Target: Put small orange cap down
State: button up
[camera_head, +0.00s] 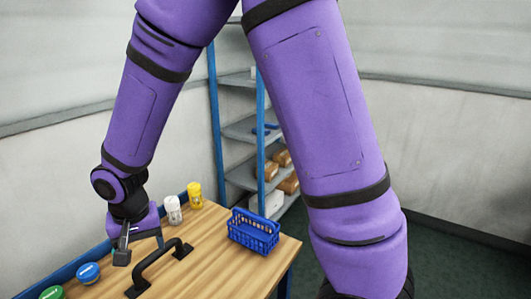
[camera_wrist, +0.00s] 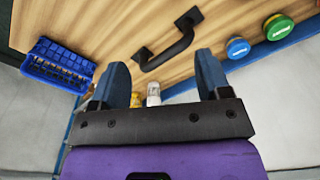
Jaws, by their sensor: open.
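I cannot make out a small orange cap in either view. My gripper (camera_head: 140,247) is open over the wooden table (camera_head: 215,275), near the black handle (camera_head: 158,266). In the wrist view my gripper (camera_wrist: 163,75) has its two dark blue fingers wide apart, with no object held between them. The black handle (camera_wrist: 172,48) lies beyond the fingertips there. A white bottle (camera_head: 172,210) and a yellow container (camera_head: 195,195) stand along the table's back edge. In the wrist view the white bottle (camera_wrist: 153,94) shows between the fingers, partly hidden by my gripper.
A blue basket (camera_head: 254,232) stands at the table's right side. A blue round lid (camera_head: 88,272) and a green one (camera_head: 52,292) are at the left. A blue-framed shelf (camera_head: 240,130) with brown boxes stands behind. Bare tabletop lies between handle and basket.

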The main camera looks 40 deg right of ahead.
jog(key=s+d+r+n+t, duration=0.1)
jog(key=s+d+r, duration=0.2)
jog(key=d+r, duration=0.35)
jog(key=s+d+r+t, duration=0.1)
jog(key=s+d+r, duration=0.1)
jog(key=d+r, duration=0.45)
jog(key=s+d+r+n+t, duration=0.1)
jog(key=s+d+r, duration=0.2)
jog(key=s+r, duration=0.2)
jog(key=s+d+r+n+t, duration=0.1)
jog(key=s+d+r, duration=0.3)
jog(key=s, duration=0.5)
jog(key=shift+r, duration=0.45)
